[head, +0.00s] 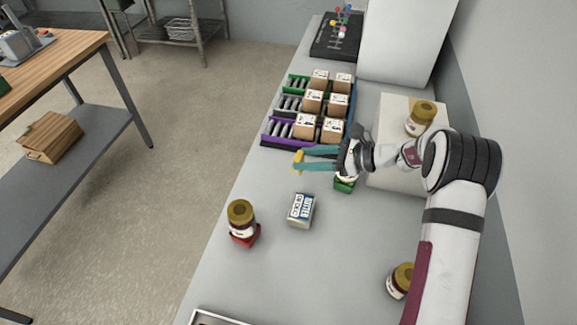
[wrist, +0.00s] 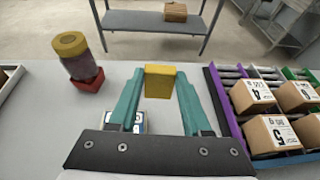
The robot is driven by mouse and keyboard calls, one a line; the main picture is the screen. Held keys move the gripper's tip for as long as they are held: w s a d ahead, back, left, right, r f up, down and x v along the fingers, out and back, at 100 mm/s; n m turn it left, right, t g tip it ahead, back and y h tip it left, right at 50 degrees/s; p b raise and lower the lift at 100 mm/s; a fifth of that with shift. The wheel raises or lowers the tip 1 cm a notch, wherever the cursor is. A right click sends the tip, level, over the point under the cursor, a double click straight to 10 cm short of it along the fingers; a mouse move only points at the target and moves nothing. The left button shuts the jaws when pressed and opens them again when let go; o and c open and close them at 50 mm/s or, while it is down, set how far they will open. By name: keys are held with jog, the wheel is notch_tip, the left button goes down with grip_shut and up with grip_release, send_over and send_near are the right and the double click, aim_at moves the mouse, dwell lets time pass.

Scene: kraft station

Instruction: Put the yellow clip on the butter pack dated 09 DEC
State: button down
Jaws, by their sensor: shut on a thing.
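My gripper (head: 298,160) has teal fingers and is shut on the yellow clip (head: 299,157). In the wrist view the clip (wrist: 159,82) sits between the fingertips of the gripper (wrist: 158,80). A butter pack (head: 301,210), white and blue with printing on top, lies on the counter in front of the gripper in the head view, apart from the clip. In the wrist view only part of the pack (wrist: 137,122) shows, behind the gripper. I cannot read any date on it.
Brown labelled boxes (head: 305,127) stand in coloured racks (head: 281,141) beyond the gripper. A jar (head: 241,216) stands on a red block (head: 245,238) at the left. More jars (head: 423,116) (head: 400,281) are at the right. Counter between jar and racks is clear.

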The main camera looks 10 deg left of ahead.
jog(key=s+d+r+n+g, duration=0.1)
jog(key=s+d+r, duration=0.1)
jog(key=s+d, duration=0.35)
jog(key=s+d+r, duration=0.2)
jog(key=d, duration=0.6)
send_over(311, 208)
jog(key=shift+f, duration=5.5)
jog(key=shift+c, duration=1.8)
grip_release()
jog(key=shift+f, duration=0.1)
